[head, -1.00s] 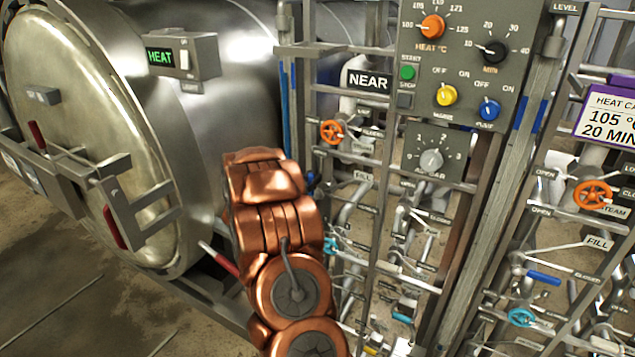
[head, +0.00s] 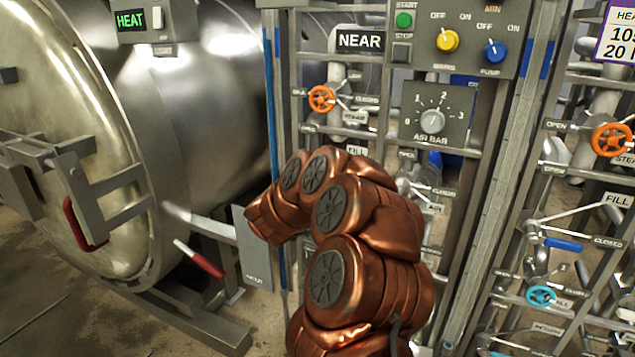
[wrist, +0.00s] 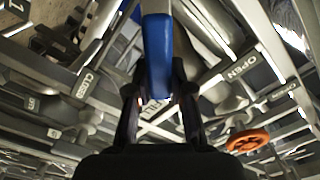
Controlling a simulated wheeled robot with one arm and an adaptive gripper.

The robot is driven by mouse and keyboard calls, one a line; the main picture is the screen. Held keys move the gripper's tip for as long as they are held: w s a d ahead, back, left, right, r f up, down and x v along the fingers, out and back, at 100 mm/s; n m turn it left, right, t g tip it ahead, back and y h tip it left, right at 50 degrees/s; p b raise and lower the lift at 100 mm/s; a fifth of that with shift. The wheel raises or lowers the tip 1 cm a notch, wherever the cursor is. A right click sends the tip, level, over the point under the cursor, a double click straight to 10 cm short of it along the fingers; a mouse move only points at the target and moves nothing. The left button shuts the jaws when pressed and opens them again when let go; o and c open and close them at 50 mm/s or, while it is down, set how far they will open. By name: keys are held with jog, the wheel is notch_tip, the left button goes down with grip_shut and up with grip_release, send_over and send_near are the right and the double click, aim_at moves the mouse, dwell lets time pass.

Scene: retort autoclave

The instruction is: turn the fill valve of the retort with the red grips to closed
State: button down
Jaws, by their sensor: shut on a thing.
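The retort with red grips (head: 82,225) fills the left of the head view. Its NEAR rack (head: 360,41) carries a FILL label, partly hidden behind my arm. In the wrist view a blue lever handle (wrist: 158,60) lies between the two dark fingers of my gripper (wrist: 157,95), and the gripper is shut on it. A CLOSED plate (wrist: 84,86) is left of the handle and an OPEN plate (wrist: 240,67) right of it. The handle points up the picture, between the plates. In the head view my arm hides the gripper and this valve.
An orange handwheel (wrist: 248,141) is close to the lower right in the wrist view. Another rack at the right of the head view has its own FILL plate (head: 619,199) and blue lever (head: 563,244). Pipes and rails crowd around my gripper.

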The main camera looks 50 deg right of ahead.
notch_tip(320, 180, down, 6)
jog(key=s+m+b, duration=0.2)
jog(key=m+b, duration=0.6)
jog(key=b, duration=0.4)
jog(key=shift+d, duration=0.35)
jog(key=shift+m+b, duration=0.3)
jog(key=c, duration=1)
grip_release()
jog(key=shift+r, duration=0.1)
jog(key=shift+a, duration=0.1)
jog(key=v, duration=1.2)
